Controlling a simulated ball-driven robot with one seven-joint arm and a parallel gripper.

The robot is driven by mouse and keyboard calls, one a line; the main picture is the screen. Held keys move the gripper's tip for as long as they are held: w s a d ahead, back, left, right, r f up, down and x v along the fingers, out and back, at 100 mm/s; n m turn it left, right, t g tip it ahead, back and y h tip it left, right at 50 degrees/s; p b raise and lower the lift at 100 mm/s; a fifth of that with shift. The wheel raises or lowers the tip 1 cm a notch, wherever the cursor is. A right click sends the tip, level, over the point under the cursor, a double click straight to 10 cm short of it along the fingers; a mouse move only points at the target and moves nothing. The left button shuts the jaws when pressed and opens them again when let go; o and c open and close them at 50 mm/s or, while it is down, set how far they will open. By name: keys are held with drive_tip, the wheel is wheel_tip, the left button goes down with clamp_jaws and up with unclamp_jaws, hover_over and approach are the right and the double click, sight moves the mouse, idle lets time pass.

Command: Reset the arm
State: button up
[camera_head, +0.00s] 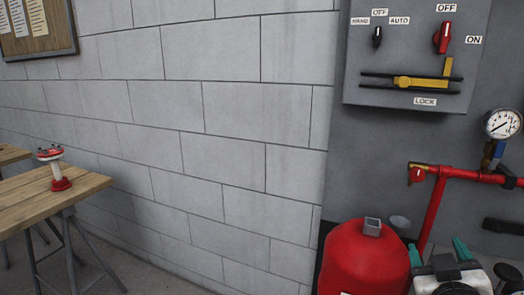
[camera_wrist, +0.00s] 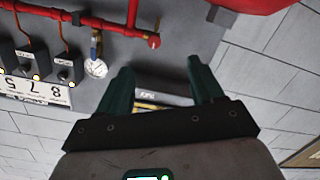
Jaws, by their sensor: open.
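My gripper (camera_head: 438,248) shows at the lower right of the head view, with its two teal fingertips apart beside the red tank (camera_head: 362,262). In the wrist view my gripper (camera_wrist: 160,64) is open and nothing is between its fingers. The wrist picture is upside down. The yellow bar at the LOCK label (camera_wrist: 147,95) of the control panel shows behind the gap between the fingers. Much of my arm is outside the head view.
A grey control panel (camera_head: 365,62) with switches and a yellow locking bar (camera_head: 420,82) hangs on the wall. A red pipe (camera_head: 436,208) and a pressure gauge (camera_head: 502,124) are at right. A wooden table (camera_head: 30,208) holding a red-and-white object (camera_head: 56,168) stands at left.

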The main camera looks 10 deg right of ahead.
drive_tip(key=s+a+f+g+y+p, duration=0.1)
drive_tip(key=s+a+f+g+y, duration=0.3)
drive_tip(key=f, duration=0.6)
drive_tip(key=s+f+g+y, duration=0.25)
drive_tip(key=s+f, duration=0.25)
drive_tip(key=f, duration=0.6)
drive_tip(key=s+a+f+g+y, duration=0.1)
drive_tip(key=s+a+f+g, duration=0.2)
drive_tip(key=s+f, duration=0.2)
drive_tip(key=s+a+f+n+g+y, duration=0.1)
drive_tip(key=s+a+f+g+y, duration=0.1)
drive_tip(key=s+f, duration=0.4)
drive_tip(key=s+a+g+p, duration=0.1)
drive_tip(key=s, duration=0.3)
drive_tip(key=shift+s+a, duration=0.2)
drive_tip(key=shift+s, duration=0.15)
